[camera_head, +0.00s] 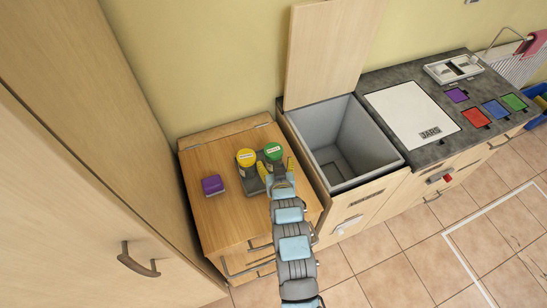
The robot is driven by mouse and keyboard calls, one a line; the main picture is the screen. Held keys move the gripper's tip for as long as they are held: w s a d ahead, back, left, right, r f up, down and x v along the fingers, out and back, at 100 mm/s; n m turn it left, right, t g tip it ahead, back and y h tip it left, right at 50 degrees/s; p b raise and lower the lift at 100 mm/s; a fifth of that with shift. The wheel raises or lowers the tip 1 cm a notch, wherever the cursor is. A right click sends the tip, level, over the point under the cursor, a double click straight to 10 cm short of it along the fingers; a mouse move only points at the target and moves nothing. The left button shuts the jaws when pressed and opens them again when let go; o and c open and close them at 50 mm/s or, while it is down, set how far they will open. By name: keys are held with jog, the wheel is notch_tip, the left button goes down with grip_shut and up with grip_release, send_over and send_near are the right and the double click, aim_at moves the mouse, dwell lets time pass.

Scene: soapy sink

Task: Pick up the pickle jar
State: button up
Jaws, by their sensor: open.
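Two lidded jars stand upright near the back of the wooden cabinet top (217,215). The jar with the green lid (273,151) is on the right and looks like the pickle jar, though its lid text is too small to read. The jar with the yellow lid (246,157) is just to its left. My gripper (277,167) is open at the near side of the green-lidded jar and hides most of its body. I cannot tell whether the fingers are around the jar or touching it.
A purple block (212,185) lies to the left on the cabinet top. Right of the jars is an open grey bin (326,128) with its wooden lid (330,50) raised. A counter (450,135) with a white "JARS" panel (411,112) is beyond. A tall cupboard (90,140) is at left.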

aim_at(273, 153)
jog(key=shift+w+a+f, duration=0.15)
jog(key=shift+w, duration=0.75)
jog(key=shift+w+a+f, duration=0.1)
jog(key=shift+w, duration=0.75)
jog(key=shift+x, duration=0.85)
jog(key=shift+f, duration=0.1)
jog(key=c, duration=1)
